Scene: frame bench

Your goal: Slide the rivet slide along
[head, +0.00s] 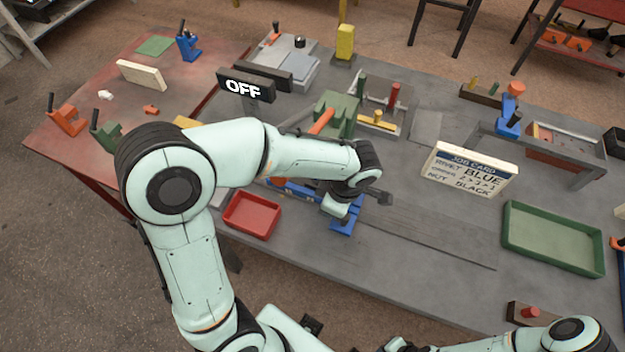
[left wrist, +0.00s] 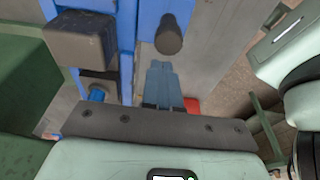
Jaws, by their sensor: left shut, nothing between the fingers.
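The blue rivet slide (head: 343,228) lies low on the bench near its front edge, partly hidden under my left arm. In the left wrist view its blue body (left wrist: 126,50) fills the upper middle, with a dark round knob (left wrist: 169,35) and a dark block (left wrist: 80,40) on it. My left gripper (head: 343,209) is down over the slide. In the left wrist view its fingers (left wrist: 163,80) are shut and empty, just short of the knob. I cannot tell if they touch the slide. The right gripper is out of view.
A red tray (head: 252,233) stands left of the slide, and a green press (head: 336,112) behind it. The job card (head: 468,170) and a green tray (head: 553,266) are to the right. An OFF sign (head: 246,87) stands behind my left arm.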

